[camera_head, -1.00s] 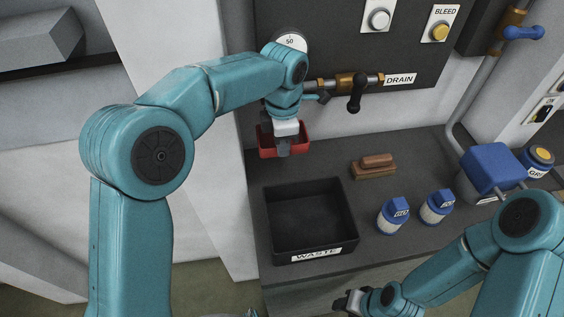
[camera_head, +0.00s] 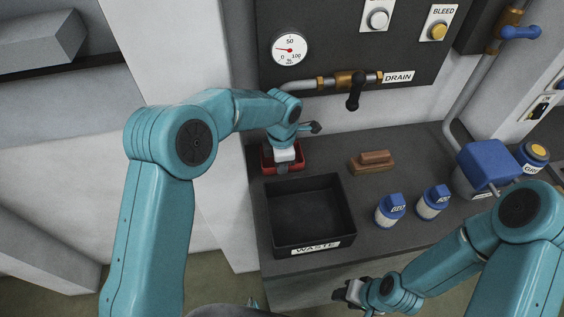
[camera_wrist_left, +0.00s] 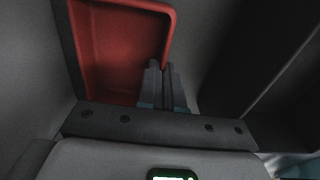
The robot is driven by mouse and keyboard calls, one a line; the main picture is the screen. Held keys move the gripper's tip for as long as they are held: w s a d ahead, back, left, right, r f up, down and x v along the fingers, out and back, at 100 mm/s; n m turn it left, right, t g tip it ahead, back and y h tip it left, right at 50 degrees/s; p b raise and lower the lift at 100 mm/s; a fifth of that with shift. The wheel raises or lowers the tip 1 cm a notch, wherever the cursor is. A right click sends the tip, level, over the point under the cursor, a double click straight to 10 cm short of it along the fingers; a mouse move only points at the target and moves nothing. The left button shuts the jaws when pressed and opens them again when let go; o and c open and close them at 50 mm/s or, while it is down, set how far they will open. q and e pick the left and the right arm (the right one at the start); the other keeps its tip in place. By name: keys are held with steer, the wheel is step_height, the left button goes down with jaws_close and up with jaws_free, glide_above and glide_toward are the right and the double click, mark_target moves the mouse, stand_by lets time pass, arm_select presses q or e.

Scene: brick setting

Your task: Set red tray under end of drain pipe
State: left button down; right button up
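The red tray (camera_head: 297,163) is at the back left of the bench, behind the waste bin, at about bench height; I cannot tell whether it touches the bench. My left gripper (camera_head: 283,167) reaches down onto it. In the left wrist view the fingers (camera_wrist_left: 165,85) are closed together on the wall of the tray (camera_wrist_left: 115,50). The drain pipe (camera_head: 300,85) runs left from the drain valve (camera_head: 352,84) on the dark panel, and its left end bends down above the tray area, partly hidden by my left arm. My right gripper (camera_head: 345,293) is low in front of the bench, empty.
The black waste bin (camera_head: 315,245) stands just in front of the tray. A brown brush-like block (camera_head: 373,162) lies to the right. Two blue-capped bottles (camera_head: 390,210) (camera_head: 433,202) and a blue-topped container (camera_head: 490,165) stand farther right. A white pillar (camera_head: 185,120) borders the bench's left.

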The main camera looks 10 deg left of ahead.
arm_select(q)
steer(key=c, duration=1.7)
jaws_free()
steer(key=shift+f, duration=0.2)
steer(key=o, duration=0.4)
steer(key=shift+r, duration=0.1)
step_height(320, 180, up, 12)
steer(key=shift+r+b, duration=0.2)
steer(key=shift+b, duration=0.3)
steer(key=shift+s+f, duration=0.1)
steer(key=shift+s, duration=0.05)
